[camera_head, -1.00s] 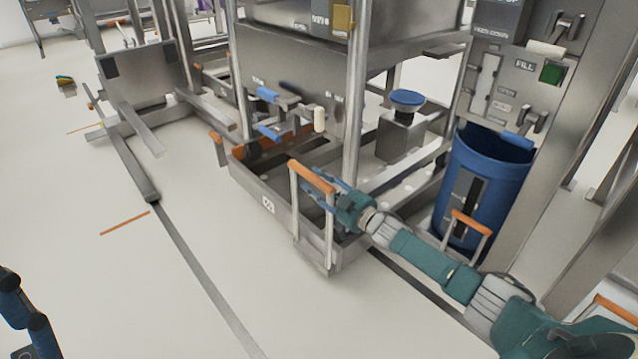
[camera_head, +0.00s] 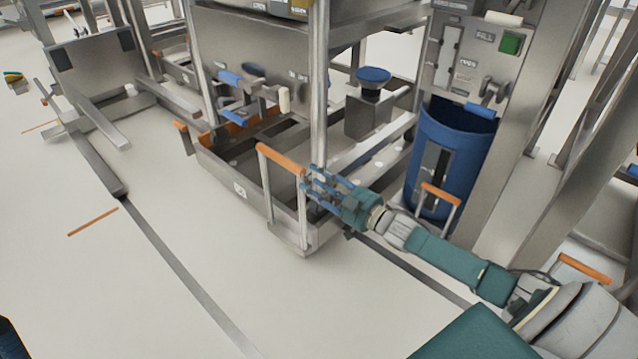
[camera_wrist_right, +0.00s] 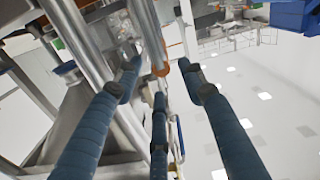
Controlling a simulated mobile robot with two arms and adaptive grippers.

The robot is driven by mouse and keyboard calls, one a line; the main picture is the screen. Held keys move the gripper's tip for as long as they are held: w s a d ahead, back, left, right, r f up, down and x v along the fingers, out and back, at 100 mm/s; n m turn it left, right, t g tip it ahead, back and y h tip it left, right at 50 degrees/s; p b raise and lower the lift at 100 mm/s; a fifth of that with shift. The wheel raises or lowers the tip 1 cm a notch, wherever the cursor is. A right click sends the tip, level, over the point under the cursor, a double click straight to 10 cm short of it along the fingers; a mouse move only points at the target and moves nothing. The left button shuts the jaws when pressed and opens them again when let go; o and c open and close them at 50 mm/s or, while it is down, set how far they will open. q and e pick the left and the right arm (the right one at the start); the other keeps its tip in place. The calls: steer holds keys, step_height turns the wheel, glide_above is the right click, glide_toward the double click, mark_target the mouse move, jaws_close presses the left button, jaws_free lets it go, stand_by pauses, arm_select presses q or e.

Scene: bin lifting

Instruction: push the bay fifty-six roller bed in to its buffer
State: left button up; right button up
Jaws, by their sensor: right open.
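The roller bed (camera_head: 222,174) is a low grey metal frame with a white number label on its front side, too small to read surely. It sits low at the foot of the steel frame. An upright handle (camera_head: 282,160) with an orange grip bar stands at its near corner. My right gripper (camera_head: 312,186) is open just right of the handle's right post, its blue fingers pointing toward it; I cannot tell if they touch. In the right wrist view, the open fingers (camera_wrist_right: 158,100) show with metal posts beyond. At the lower left corner only a dark blue bit of my left gripper (camera_head: 10,340) shows.
A steel post (camera_head: 319,90) rises close behind my right gripper. A flat plate stand (camera_head: 95,68) is at the upper left.

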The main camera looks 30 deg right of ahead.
steer(key=shift+s+d, duration=0.1)
steer(key=shift+s, duration=0.4)
